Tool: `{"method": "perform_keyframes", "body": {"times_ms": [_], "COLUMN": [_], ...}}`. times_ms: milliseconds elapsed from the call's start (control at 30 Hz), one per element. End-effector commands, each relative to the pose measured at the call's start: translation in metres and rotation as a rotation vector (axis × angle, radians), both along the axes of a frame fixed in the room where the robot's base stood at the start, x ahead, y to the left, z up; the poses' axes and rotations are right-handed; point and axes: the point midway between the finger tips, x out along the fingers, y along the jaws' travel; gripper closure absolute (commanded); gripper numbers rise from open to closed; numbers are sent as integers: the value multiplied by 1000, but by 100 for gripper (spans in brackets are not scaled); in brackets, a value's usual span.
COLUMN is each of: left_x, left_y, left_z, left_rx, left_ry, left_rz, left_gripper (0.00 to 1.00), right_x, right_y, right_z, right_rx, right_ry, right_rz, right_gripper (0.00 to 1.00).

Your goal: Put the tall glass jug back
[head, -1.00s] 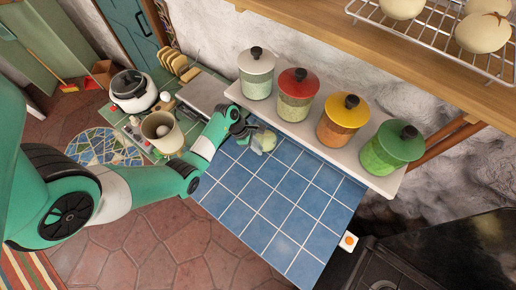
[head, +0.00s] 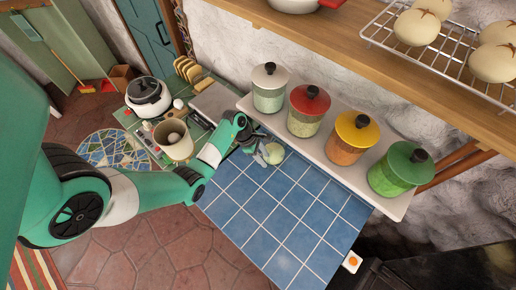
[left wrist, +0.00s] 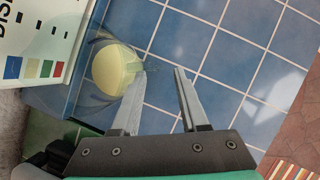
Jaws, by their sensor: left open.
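The glass jug (head: 274,153) stands on the blue tiled counter (head: 280,215), at its back left, below the canister shelf. In the left wrist view it shows as clear glass with a round pale yellow part (left wrist: 116,70). My left gripper (head: 262,158) is beside the jug, on its left in the head view. In the left wrist view its two fingers (left wrist: 160,75) are apart. One finger is close to the jug's side, and a small clear part of the jug reaches toward the gap. I cannot tell whether they touch. My right gripper is in neither view.
A shelf (head: 242,103) with white, red, yellow and green-lidded canisters (head: 354,137) runs behind the counter. Above is a wooden shelf (head: 340,38) with a bread rack (head: 437,50). A cream pot (head: 173,148) and rice cooker (head: 148,97) stand left. The counter's front is clear.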

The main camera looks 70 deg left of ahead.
Motion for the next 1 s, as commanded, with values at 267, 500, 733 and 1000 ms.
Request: {"method": "perform_keyframes", "body": {"times_ms": [267,500,733,1000], "left_x": [-25,-37,-37,-37], "left_y": [16,22,22,22], "left_z": [64,88,88,88], "left_rx": [2,0,-1,-1], "left_ry": [-4,0,0,0], "left_rz": [3,1,0,0], "left_gripper": [56,56,56,56], "right_x": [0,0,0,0], "right_y": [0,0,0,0], "right_z": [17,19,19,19], "right_rx": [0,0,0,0], "right_ry": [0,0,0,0], "right_rz": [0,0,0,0], "right_gripper": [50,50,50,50]}}
